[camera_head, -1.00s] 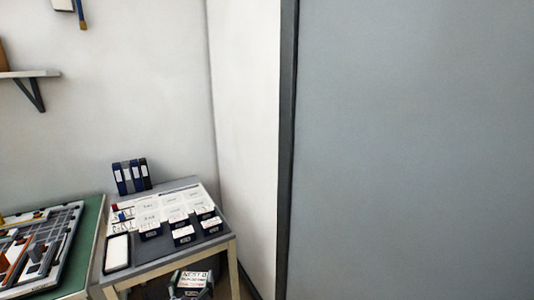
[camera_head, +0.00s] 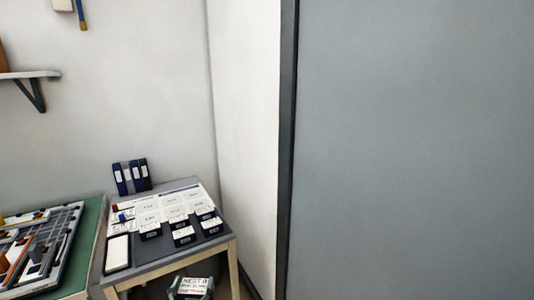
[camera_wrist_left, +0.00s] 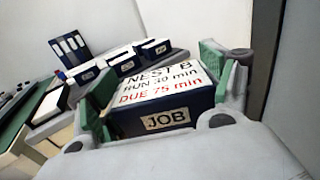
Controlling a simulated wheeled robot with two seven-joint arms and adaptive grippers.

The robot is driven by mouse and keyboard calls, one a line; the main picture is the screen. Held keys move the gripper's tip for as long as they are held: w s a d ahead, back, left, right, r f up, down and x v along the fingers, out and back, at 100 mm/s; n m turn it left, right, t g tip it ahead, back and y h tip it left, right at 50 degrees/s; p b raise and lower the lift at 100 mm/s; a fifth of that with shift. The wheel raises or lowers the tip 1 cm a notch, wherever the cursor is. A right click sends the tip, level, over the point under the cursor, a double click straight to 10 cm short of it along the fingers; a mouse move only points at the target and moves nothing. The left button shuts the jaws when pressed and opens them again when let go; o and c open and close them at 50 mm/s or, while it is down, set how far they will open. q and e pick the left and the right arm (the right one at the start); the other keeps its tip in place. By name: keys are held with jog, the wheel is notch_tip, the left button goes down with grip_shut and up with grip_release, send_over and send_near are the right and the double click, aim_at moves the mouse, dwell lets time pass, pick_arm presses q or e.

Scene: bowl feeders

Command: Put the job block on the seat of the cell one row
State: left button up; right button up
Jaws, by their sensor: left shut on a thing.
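The job block (camera_wrist_left: 165,95) is dark blue with a white top reading "NEST B", "RUN 40 min", "DUE 75 min" and a JOB label on its side. My left gripper (camera_wrist_left: 160,85) is shut on it, a green-lined finger at each side. In the head view the held block (camera_head: 195,283) and left gripper (camera_head: 192,286) show at the bottom edge, in front of the small table. On that table lies a white board (camera_head: 168,198) with rows of marked seats. Red and blue marks stand at its left; I cannot read which row is cell one. My right gripper is not in view.
Several dark blocks with white tops (camera_head: 183,230) stand along the table's (camera_head: 170,254) front half. A white-topped tray (camera_head: 117,253) lies at its left, and binders (camera_head: 130,176) stand behind. A green bench with a fixture (camera_head: 45,240) is left; a grey panel (camera_head: 410,150) is right.

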aim_at(193, 299)
pick_arm(q)
jog(key=shift+s+a+f, duration=0.1)
jog(key=shift+s+f, duration=0.4)
jog(key=shift+f, duration=0.2)
jog(key=shift+s+f, duration=0.5)
jog(key=shift+f, duration=0.15)
jog(key=shift+s+d+f, duration=0.2)
jog(key=shift+s+f, duration=0.85)
jog(key=shift+r, duration=0.1)
jog(key=w+d+r+m+g+h, duration=0.1)
jog(key=d+r+m+g+h, duration=0.3)
jog(key=d+r+m+h, duration=0.2)
jog(key=w+d+r+m+g+h, duration=0.2)
jog(key=d+r+m+g+h, duration=0.3)
jog(key=d+r+h, duration=0.4)
jog(key=shift+w+d+r+m+g+h, duration=0.3)
jog(key=shift+d+m+h, duration=0.35)
jog(key=shift+d, duration=1.6)
jog(key=shift+a+m+g, duration=0.15)
jog(key=shift+m+g, duration=0.15)
jog(key=shift+m, duration=0.05)
